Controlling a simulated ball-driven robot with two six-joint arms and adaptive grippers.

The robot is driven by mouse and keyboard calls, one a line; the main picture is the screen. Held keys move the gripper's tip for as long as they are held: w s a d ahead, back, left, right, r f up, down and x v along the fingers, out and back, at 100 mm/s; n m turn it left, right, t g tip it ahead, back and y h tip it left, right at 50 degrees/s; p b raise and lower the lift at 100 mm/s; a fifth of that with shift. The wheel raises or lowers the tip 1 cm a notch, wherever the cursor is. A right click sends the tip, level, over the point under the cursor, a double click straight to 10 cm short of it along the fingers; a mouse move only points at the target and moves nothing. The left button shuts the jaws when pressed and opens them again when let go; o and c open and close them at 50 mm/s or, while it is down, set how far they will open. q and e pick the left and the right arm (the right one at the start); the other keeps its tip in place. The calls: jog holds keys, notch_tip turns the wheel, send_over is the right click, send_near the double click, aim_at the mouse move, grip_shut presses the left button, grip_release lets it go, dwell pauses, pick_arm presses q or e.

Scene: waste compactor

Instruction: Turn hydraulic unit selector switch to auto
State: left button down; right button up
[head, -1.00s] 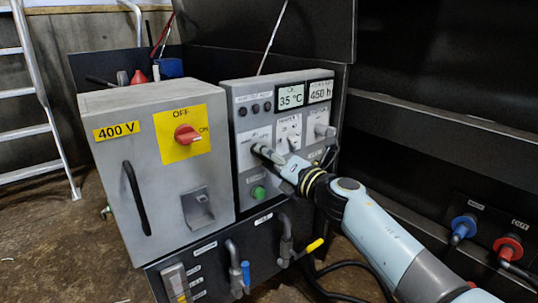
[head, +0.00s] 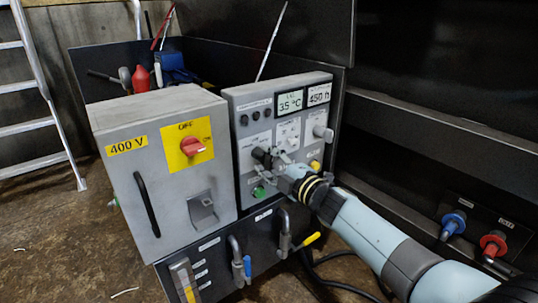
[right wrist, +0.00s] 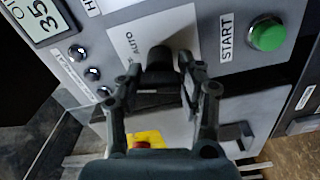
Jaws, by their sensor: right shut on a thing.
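The hydraulic unit's control panel (head: 240,112) is a grey box with displays, knobs and buttons. Its black selector switch (head: 261,157) sits on a white label plate at the left of the panel. In the right wrist view the switch (right wrist: 160,62) stands between the two fingers, beside the word AUTO. Which position its pointer marks cannot be told. My right gripper (head: 277,163) is shut on the switch, reaching in from the lower right; it also shows in the right wrist view (right wrist: 160,84). My left gripper is out of view.
A green START button (right wrist: 267,34) is close to the gripper. A 400 V cabinet (head: 125,185) with a red switch (head: 193,147) stands left of the panel. Pipes and a yellow-handled valve (head: 307,240) are below. A ladder (head: 45,90) stands at far left.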

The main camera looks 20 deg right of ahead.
jog(key=m+p, duration=0.2)
jog(key=m, duration=0.2)
jog(key=shift+m, duration=0.6)
jog(key=shift+m+p, duration=0.35)
jog(key=shift+m, duration=0.25)
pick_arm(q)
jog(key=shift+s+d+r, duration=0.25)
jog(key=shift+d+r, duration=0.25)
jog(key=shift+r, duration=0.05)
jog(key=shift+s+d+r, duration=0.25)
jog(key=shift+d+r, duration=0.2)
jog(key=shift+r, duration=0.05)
pick_arm(e)
jog(key=shift+f, duration=0.1)
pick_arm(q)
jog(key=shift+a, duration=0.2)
